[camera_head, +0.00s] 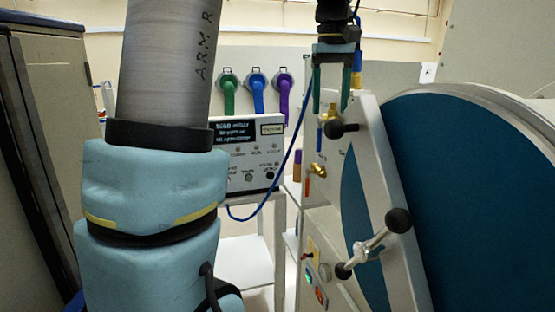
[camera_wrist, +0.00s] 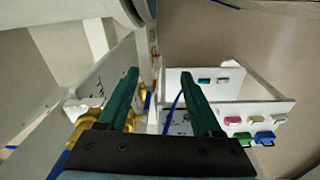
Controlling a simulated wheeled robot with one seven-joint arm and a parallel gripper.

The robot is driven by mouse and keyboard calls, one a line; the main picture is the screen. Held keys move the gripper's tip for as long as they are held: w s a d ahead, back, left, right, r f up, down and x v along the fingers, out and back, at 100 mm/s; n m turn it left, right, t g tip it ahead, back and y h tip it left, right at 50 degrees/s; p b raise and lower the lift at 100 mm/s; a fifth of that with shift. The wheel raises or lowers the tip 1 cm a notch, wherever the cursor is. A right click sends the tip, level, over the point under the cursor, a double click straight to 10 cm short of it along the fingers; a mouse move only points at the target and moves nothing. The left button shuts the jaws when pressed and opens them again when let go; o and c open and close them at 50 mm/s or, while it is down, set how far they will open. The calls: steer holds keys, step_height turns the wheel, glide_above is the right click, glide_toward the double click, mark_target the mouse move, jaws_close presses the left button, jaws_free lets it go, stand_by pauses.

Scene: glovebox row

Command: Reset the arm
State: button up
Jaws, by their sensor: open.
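My gripper (camera_head: 331,88) hangs fingers-down at the top centre of the head view, in front of the pale back wall. Its two green fingers are apart, with nothing seen between them. In the wrist view my gripper (camera_wrist: 160,88) also shows both green fingers spread and empty. Below it in the head view are brass valve fittings (camera_head: 329,114) and a black knob (camera_head: 346,127) on the glovebox's end panel. I cannot tell whether a finger touches any fitting. My blue-covered arm fills the left of the head view.
The glovebox's round blue door (camera_head: 455,200) fills the right, with a ball-ended handle (camera_head: 375,244) on its front. A white instrument box (camera_head: 252,155) stands on a white cart (camera_head: 245,262) behind. Green, blue and purple hose fittings (camera_head: 257,92) are on the wall. A tall cabinet (camera_head: 52,120) stands left.

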steer(key=s+a+f+m, duration=0.1)
steer(key=s+a+f, duration=0.3)
steer(key=a+f, duration=0.2)
steer(key=s+a+f+m, duration=0.1)
steer(key=s+a+f, duration=0.3)
steer(key=f, duration=0.7)
steer(key=s+a+f+t, duration=0.1)
steer(key=s+a+f, duration=0.3)
steer(key=a+f, duration=0.4)
steer(key=shift+a+f+m+b, duration=0.2)
steer(key=shift+f+m+b, duration=0.25)
steer(key=shift+f, duration=0.25)
